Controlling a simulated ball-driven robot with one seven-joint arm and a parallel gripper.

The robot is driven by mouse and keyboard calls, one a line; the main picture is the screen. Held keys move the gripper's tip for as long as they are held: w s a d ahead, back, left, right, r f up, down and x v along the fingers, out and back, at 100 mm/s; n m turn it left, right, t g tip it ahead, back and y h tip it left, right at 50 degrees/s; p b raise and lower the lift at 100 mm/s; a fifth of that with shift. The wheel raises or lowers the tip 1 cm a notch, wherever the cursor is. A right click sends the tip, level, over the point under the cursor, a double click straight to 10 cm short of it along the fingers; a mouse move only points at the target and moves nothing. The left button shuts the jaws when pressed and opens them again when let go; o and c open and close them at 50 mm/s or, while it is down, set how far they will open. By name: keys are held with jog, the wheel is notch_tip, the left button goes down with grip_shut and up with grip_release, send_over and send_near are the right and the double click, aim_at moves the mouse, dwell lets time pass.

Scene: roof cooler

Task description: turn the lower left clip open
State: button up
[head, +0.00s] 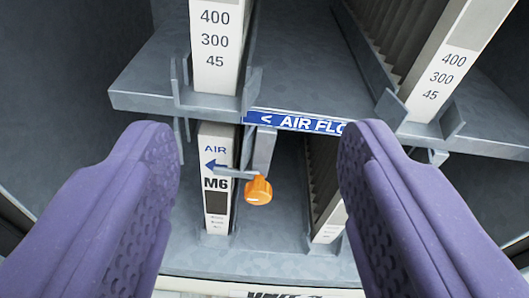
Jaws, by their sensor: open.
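An orange clip knob (258,191) shows in the head view, low and near the middle. My gripper (250,165) is open, with one purple finger at the left and one at the right. The knob lies between the fingers in the picture and appears beyond them. Nothing is held. I cannot tell the exact depth gap.
A grey shelf (150,97) with a blue air flow label (290,121) runs above the knob. Upper filters marked 400 300 45 stand on it, at left (216,50) and right (445,75). Another lower filter (327,205) stands right of the knob. Upright metal tabs rise along the shelf.

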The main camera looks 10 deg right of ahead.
jog(key=w+f+p, duration=0.5)
jog(key=w+f, duration=0.1)
jog(key=w, duration=0.1)
jog(key=t+p, duration=0.2)
jog(key=p, duration=1.3)
send_near(257, 199)
jog(key=w, duration=0.1)
jog(key=shift+h, duration=0.4)
jog(key=w, duration=0.7)
jog(key=shift+w+a+f, duration=0.1)
jog(key=shift+w+f, duration=0.05)
jog(key=shift+w, duration=0.2)
jog(key=shift+c, duration=0.4)
jog(key=c, duration=1)
jog(key=shift+o, duration=0.2)
jog(key=shift+m, duration=0.3)
